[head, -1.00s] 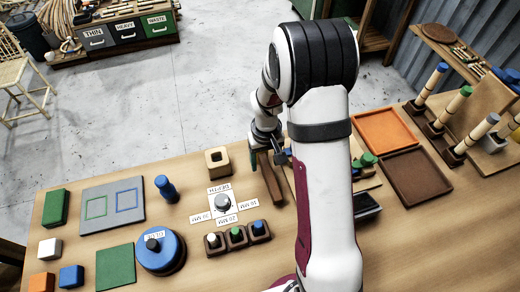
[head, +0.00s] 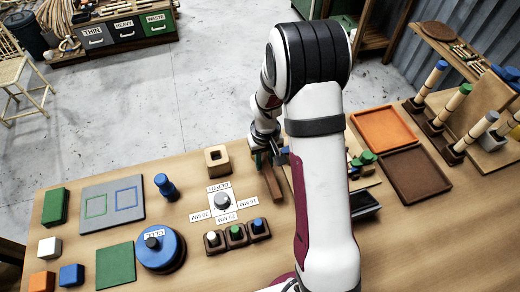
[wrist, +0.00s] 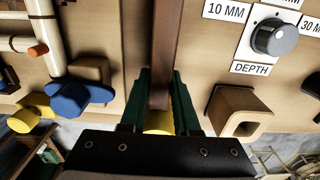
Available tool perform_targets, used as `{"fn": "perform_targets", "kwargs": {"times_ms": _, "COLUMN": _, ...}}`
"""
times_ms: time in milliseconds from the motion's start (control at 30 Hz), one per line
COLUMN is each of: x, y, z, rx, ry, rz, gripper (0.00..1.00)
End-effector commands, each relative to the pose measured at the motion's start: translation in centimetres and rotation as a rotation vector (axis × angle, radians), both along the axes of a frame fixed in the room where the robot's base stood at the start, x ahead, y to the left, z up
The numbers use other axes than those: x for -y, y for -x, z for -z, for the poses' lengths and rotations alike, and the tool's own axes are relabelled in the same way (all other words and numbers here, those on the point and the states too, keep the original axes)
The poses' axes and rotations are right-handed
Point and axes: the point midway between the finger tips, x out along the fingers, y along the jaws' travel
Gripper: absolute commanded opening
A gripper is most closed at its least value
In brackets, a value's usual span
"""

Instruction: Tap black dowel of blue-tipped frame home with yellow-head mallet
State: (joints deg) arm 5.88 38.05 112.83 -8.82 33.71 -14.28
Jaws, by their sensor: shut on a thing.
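The mallet shows a brown handle (wrist: 164,48) and a small part of its yellow head (wrist: 158,121) in the wrist view. My gripper (wrist: 159,100) has its green fingers shut on the handle close to the head. In the head view the brown handle (head: 271,183) points toward the front of the table below my gripper (head: 264,152). Pale rattan poles with an orange end (wrist: 38,50) lie at the left of the wrist view, beside a blue knob-like piece (wrist: 76,99) and a yellow one (wrist: 35,116). I cannot make out the black dowel; my arm hides much of that area in the head view.
A square wooden block with a hole (head: 217,160) and the depth dial (head: 222,201) stand left of the handle. Several small holders with coloured pegs (head: 237,235) are nearer the front. Orange (head: 384,131) and brown (head: 416,174) trays lie at the right.

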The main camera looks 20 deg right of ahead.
Motion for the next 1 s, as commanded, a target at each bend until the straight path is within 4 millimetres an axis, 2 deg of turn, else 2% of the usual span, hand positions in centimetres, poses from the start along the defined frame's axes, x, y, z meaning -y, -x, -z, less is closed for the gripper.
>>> {"fn": "perform_targets", "kwargs": {"times_ms": 200, "x": 0.0, "y": -0.1, "z": -0.7, "rx": 0.003, "ry": 0.0, "rz": 0.0, "gripper": 0.0}}
{"fn": "perform_targets", "kwargs": {"times_ms": 267, "x": 0.0, "y": -0.1, "z": -2.0, "rx": 0.005, "ry": 0.0, "rz": 0.0, "gripper": 0.0}}
{"fn": "perform_targets", "kwargs": {"times_ms": 500, "x": 0.0, "y": -0.1, "z": -8.1, "rx": 0.006, "ry": 0.0, "rz": -0.001, "gripper": 0.0}}
{"fn": "perform_targets", "kwargs": {"times_ms": 633, "x": 0.9, "y": 0.0, "z": -9.9, "rx": 0.004, "ry": -0.001, "rz": 0.017, "gripper": 0.0}}
{"fn": "perform_targets", "kwargs": {"times_ms": 767, "x": 4.9, "y": 0.6, "z": -10.7, "rx": 0.001, "ry": -0.001, "rz": 0.088, "gripper": 0.0}}
{"fn": "perform_targets", "kwargs": {"times_ms": 867, "x": 9.4, "y": 1.7, "z": -11.3, "rx": 0.002, "ry": -0.001, "rz": 0.167, "gripper": 0.0}}
{"fn": "perform_targets", "kwargs": {"times_ms": 1000, "x": 15.7, "y": 4.4, "z": -12.3, "rx": 0.003, "ry": 0.0, "rz": 0.284, "gripper": 0.0}}
